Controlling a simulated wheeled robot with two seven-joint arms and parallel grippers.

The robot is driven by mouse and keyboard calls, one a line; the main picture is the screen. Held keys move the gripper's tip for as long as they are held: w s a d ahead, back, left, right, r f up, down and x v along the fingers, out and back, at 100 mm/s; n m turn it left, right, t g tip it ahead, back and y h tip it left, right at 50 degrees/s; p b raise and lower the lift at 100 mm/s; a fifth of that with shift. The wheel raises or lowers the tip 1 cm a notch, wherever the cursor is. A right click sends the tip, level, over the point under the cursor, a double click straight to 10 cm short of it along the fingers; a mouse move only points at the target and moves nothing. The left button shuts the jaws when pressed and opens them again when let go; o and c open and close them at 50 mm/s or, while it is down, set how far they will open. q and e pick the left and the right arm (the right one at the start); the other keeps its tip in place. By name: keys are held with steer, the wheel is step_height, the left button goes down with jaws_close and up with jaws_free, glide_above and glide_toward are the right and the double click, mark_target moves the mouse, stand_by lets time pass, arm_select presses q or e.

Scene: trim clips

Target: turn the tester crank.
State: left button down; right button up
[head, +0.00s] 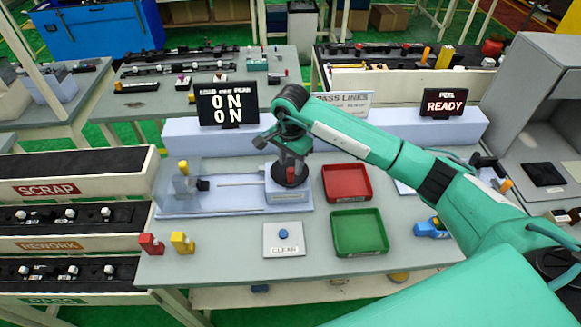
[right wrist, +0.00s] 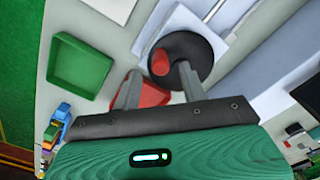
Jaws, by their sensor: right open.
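The tester crank (head: 291,178) is a black disc with a red knob on the tester's grey block (head: 289,195). In the right wrist view the crank disc (right wrist: 200,47) lies just beyond my fingers, with the red knob (right wrist: 160,62) upright near its edge. My right gripper (head: 290,158) is above the crank, pointing down, and partly hides it. In the right wrist view my right gripper (right wrist: 159,78) is open, the knob lying between the lines of its fingers. I cannot tell whether a finger touches it. My left gripper is not in view.
A red tray (head: 347,183) and a green tray (head: 359,232) stand right of the tester. A CLEAR button pad (head: 284,240) is in front. Red and yellow clips (head: 181,242) stand at the left front.

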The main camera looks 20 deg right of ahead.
mark_target(290, 169)
steer(key=shift+f+p, duration=0.7)
steer(key=shift+f, duration=1.7)
jaws_close()
